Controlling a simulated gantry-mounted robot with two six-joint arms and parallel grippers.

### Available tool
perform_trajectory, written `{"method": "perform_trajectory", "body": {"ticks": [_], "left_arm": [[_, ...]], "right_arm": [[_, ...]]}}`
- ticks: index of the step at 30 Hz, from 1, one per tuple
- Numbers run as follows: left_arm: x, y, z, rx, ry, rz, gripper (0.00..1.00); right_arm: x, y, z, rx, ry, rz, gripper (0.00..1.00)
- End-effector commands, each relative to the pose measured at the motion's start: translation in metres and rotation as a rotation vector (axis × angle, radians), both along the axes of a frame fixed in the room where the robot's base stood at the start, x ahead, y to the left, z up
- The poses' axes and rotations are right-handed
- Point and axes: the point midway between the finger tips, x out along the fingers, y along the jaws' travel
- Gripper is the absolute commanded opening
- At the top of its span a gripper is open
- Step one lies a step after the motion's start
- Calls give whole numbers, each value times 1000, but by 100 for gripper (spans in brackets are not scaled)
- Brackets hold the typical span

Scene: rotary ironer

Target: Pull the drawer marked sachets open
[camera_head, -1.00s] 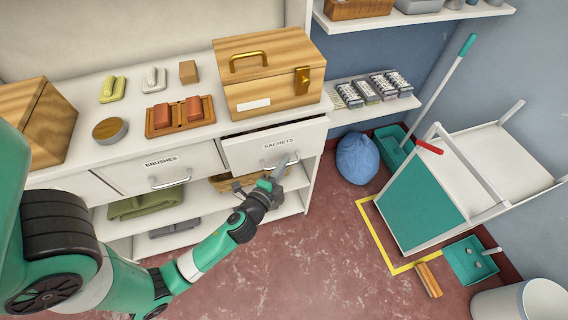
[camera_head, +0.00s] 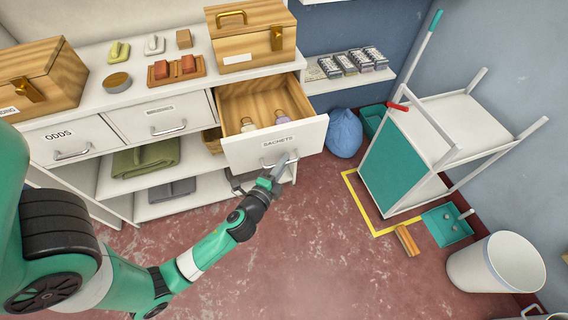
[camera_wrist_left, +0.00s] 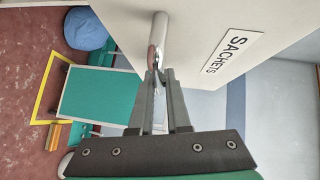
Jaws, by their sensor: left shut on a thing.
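The drawer marked sachets (camera_head: 300,138) stands well open at the right end of the white cabinet. Its wooden inside shows, with a few small bottles (camera_head: 281,117) lying in it. Its front and label also show in the left wrist view (camera_wrist_left: 232,52). My left gripper (camera_head: 287,164) is at the drawer's metal handle (camera_wrist_left: 157,42). In the left wrist view its fingers (camera_wrist_left: 160,80) are shut on the handle's bar. My right gripper is not in view.
The drawers marked odds (camera_head: 60,140) and brushes (camera_head: 158,118) are shut to the left. A wooden box (camera_head: 250,35) stands on the counter above. A blue bag (camera_head: 344,133) and a cart (camera_head: 395,170) are to the right.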

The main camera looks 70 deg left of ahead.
Motion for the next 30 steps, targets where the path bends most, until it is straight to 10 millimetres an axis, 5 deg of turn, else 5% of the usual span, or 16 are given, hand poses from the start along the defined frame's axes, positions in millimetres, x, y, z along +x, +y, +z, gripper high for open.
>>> {"method": "perform_trajectory", "body": {"ticks": [10,11,15,25,30], "left_arm": [[0,0,0,0,0,-1,0],[0,0,0,0,0,-1,20],[0,0,0,-1,1,0,45],[-2,-2,0,0,1,-1,45],[-20,-18,2,-1,3,-5,45]], "right_arm": [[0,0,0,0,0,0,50],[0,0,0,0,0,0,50],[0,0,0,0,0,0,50],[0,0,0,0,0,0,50],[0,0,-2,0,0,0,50]]}}
